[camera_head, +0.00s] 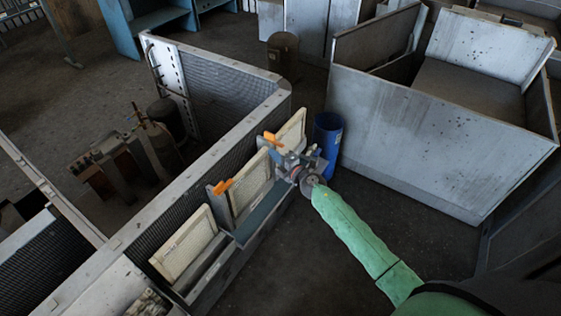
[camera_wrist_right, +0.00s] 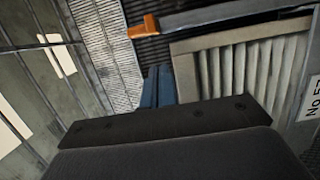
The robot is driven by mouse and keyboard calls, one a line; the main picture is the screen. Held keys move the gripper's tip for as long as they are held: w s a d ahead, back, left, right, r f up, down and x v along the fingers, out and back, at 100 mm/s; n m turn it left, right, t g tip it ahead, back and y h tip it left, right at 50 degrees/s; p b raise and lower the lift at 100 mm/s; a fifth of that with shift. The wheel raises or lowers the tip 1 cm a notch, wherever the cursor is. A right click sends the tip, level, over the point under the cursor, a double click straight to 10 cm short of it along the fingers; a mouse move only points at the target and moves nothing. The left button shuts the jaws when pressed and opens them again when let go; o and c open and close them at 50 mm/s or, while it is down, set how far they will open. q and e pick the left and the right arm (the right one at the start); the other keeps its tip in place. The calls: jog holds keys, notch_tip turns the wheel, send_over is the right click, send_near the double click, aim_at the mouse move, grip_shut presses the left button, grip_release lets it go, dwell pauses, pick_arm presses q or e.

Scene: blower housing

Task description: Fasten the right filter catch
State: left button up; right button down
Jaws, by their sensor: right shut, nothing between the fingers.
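Two orange catches show on the housing's filter side in the head view. The right catch (camera_head: 271,138) is at the divider between the middle filter (camera_head: 250,186) and the far filter (camera_head: 292,136). The left catch (camera_head: 222,187) is between the near filter (camera_head: 186,241) and the middle one. My right gripper (camera_head: 290,160) is shut and empty, just below and right of the right catch. In the wrist view an orange catch end (camera_wrist_right: 143,27) shows above a pale pleated filter (camera_wrist_right: 240,70), with a dark gripper part (camera_wrist_right: 160,128) in front. I cannot tell whether they touch. My left gripper is out of view.
A blue bin (camera_head: 327,140) stands on the floor just behind my right gripper. A large grey metal box (camera_head: 435,140) stands to the right. A ledge (camera_head: 260,217) runs below the filters. The floor in front of the housing is clear.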

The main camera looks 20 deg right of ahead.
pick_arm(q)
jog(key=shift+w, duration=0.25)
pick_arm(e)
jog(key=shift+w+d, duration=0.45)
jog(key=shift+d, duration=0.15)
jog(key=shift+w+d, duration=0.4)
jog(key=shift+d, duration=0.2)
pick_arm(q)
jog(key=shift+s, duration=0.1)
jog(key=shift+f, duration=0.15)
pick_arm(e)
jog(key=shift+d+f, duration=0.1)
jog(key=shift+f, duration=0.05)
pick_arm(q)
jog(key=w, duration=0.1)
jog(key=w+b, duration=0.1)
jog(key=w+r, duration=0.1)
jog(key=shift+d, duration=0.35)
pick_arm(e)
jog(key=shift+w+d+n+g+y, duration=0.1)
jog(key=shift+d+n+g+y, duration=0.15)
jog(key=shift+n+y, duration=0.25)
